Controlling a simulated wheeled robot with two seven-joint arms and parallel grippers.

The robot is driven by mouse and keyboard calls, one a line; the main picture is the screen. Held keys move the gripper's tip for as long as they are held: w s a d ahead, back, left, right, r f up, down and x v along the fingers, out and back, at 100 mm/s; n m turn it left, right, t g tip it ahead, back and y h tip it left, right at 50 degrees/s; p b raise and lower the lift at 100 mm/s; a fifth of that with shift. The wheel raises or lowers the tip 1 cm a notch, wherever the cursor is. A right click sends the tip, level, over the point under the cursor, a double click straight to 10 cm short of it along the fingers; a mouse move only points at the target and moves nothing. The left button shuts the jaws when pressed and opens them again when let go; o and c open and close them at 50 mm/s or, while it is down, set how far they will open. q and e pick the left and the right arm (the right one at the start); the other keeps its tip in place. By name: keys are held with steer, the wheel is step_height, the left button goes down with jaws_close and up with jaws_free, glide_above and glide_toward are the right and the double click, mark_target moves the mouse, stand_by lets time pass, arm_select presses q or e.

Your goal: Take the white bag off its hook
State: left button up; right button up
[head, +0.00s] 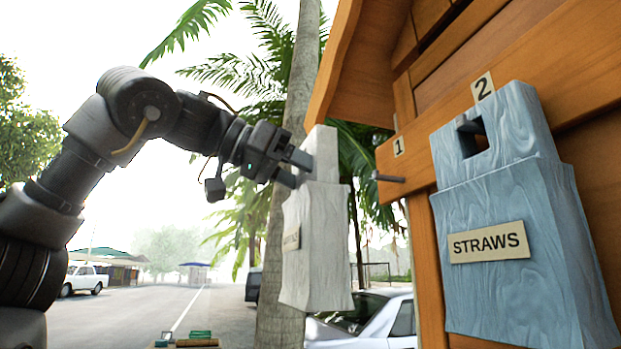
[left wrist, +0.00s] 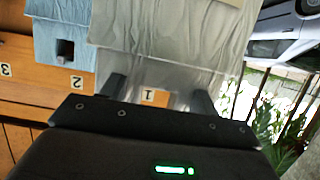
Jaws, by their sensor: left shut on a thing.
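The white bag (head: 318,250) hangs upright in the air, with a small tan label on its side. My left gripper (head: 297,168) is shut on its narrower top part. The hook marked 1 (head: 388,178) is a dark peg on the wooden wall; it looks bare, with a gap between its tip and the bag. In the left wrist view the pale bag (left wrist: 165,38) spans the space beyond my left fingers (left wrist: 160,95). My right gripper is in neither view.
A blue bag labelled STRAWS (head: 510,225) hangs at number 2, right of the bare hook. The wooden hut (head: 575,75) fills the right side. A palm trunk (head: 290,110) and a parked car (head: 370,318) stand behind the white bag.

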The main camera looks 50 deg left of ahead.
arm_select(q)
steer(key=shift+f, duration=0.2)
steer(key=shift+s, duration=0.15)
steer(key=s+a+p, duration=0.2)
steer(key=s+a, duration=0.1)
steer(key=s, duration=0.6)
steer(key=shift+s, duration=0.2)
stand_by(1.1)
steer(key=shift+s+a+p, duration=0.2)
steer(key=shift+s+p, duration=0.15)
steer(key=shift+s, duration=0.45)
steer(key=shift+s+a+p, duration=0.25)
steer(key=shift+s+p, duration=0.05)
steer(key=shift+s, duration=0.5)
steer(key=shift+s+a+p, duration=0.2)
steer(key=shift+s+p, duration=0.15)
steer(key=shift+s, duration=0.45)
steer(key=shift+w+f, duration=0.1)
